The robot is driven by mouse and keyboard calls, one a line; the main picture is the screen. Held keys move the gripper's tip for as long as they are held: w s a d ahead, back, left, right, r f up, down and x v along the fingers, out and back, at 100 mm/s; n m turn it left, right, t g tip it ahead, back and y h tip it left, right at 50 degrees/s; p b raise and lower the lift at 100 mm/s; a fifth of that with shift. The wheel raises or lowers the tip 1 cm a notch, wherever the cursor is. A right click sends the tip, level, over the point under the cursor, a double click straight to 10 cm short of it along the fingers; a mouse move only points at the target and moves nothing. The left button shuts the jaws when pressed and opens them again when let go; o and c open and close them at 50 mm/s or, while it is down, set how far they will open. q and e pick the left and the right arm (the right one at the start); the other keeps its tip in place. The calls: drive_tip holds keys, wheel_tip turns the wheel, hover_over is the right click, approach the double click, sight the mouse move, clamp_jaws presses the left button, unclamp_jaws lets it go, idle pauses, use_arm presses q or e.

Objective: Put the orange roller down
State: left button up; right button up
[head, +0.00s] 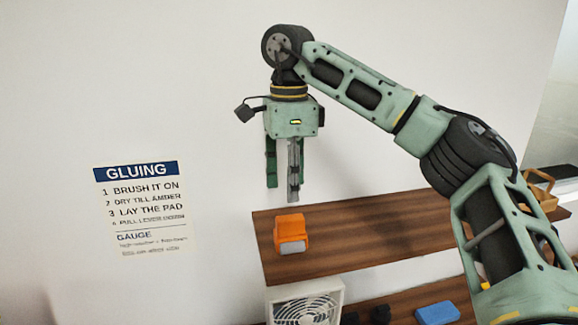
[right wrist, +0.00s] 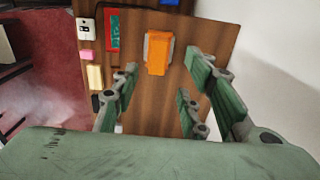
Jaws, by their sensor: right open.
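The orange roller (head: 290,229) rests on the upper brown wooden shelf, near its left end, with a grey part on its front. In the right wrist view the roller (right wrist: 158,54) lies on the wood beyond my fingertips, apart from them. My right gripper (head: 283,187) hangs pointing down above the shelf, higher than the roller and close to straight above it in the head view. Its fingers are apart with nothing between them; they also show in the right wrist view (right wrist: 160,88). My left gripper is in neither view.
A white fan (head: 306,301) stands below the upper shelf (head: 370,228). A blue block (head: 437,313) lies on a lower board. A wooden tray (head: 540,188) is at the right. A gluing sign (head: 140,212) hangs on the wall. The shelf right of the roller looks clear.

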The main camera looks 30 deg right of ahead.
drive_tip(key=shift+r, duration=1.65)
